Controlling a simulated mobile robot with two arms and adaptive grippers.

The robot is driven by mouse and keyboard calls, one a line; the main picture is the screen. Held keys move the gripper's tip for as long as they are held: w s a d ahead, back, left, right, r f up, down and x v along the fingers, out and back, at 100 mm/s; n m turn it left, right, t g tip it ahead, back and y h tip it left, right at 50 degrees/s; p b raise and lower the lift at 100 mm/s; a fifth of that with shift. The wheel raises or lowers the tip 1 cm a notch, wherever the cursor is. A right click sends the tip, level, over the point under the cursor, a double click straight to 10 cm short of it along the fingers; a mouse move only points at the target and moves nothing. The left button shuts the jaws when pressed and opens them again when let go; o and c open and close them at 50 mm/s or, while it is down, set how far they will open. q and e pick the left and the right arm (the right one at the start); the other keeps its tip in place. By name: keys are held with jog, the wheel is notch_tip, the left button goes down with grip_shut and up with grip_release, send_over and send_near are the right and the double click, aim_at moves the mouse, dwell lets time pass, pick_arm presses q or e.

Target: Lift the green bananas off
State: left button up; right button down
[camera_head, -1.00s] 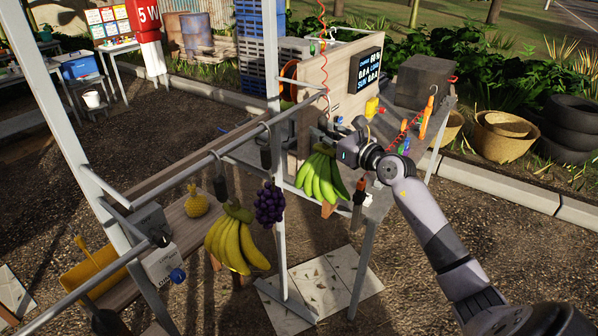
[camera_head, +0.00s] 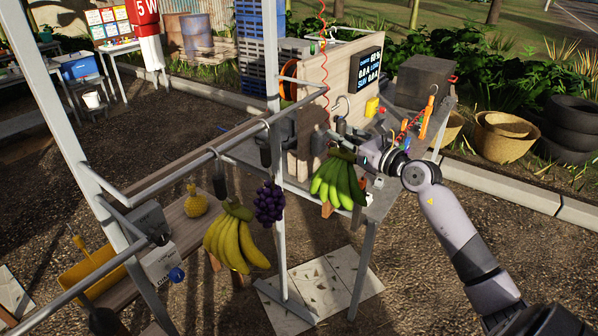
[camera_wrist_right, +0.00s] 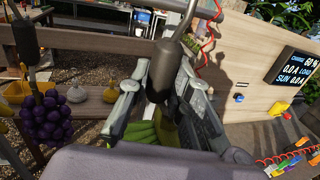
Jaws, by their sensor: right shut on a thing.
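The green bananas (camera_head: 338,184) hang as a bunch near the wooden panel, below a dark cylindrical hanger (camera_head: 340,126) with a metal hook. My right gripper (camera_head: 366,154) is at the top of the bunch, coming from the right. In the right wrist view its fingers (camera_wrist_right: 165,85) stand on both sides of the dark hanger (camera_wrist_right: 166,70), with green banana (camera_wrist_right: 143,133) showing just below. It is shut at the crown of the bananas; the exact contact is hidden. My left gripper is not in view.
Purple grapes (camera_head: 269,203) and yellow bananas (camera_head: 236,242) hang along the metal rail (camera_head: 200,161) to the left. A panel with a display (camera_head: 365,75) stands behind the green bananas. A dark box (camera_head: 425,80) and coloured clips lie on the shelf at right.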

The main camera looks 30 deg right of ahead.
jog(key=shift+s+d+r+b, duration=0.15)
jog(key=shift+s+d+b, duration=0.2)
jog(key=shift+s, duration=0.5)
jog(key=shift+s+d+r+b, duration=0.15)
jog(key=shift+s+d, duration=0.25)
jog(key=shift+s, duration=0.45)
